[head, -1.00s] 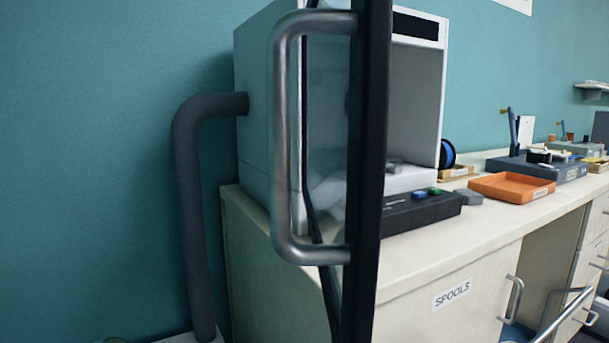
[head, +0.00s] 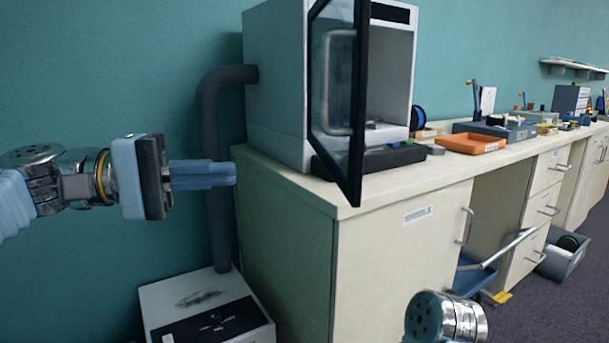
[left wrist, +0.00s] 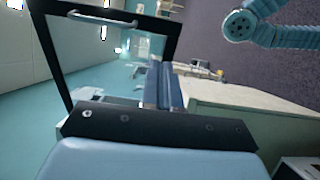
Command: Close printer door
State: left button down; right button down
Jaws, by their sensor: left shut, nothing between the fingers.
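The printer (head: 277,85) is a pale grey box on the left end of the counter. Its door (head: 358,110), a glass panel in a black frame, stands open and juts out over the counter's front edge. The door's metal bar handle (head: 328,85) is upright near the free edge. My left gripper (head: 232,173) is shut and empty, left of the door and apart from it, near the counter's left corner. In the left wrist view the door frame (left wrist: 58,62) and handle (left wrist: 92,17) lie beyond the fingers (left wrist: 163,85). My right gripper is out of view.
A dark tray (head: 385,158) lies on the counter (head: 290,195) in front of the printer, by the door. An orange tray (head: 470,143) lies to the right. A thick dark pipe (head: 210,130) runs from the printer down to a white box (head: 205,290) on the floor.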

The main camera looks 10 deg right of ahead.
pick_arm(q)
jog(key=s+r, duration=0.1)
jog(key=p, duration=0.2)
send_near(352, 162)
jog(key=d, duration=0.7)
jog(key=shift+s+f, duration=0.1)
jog(key=shift+s, duration=0.05)
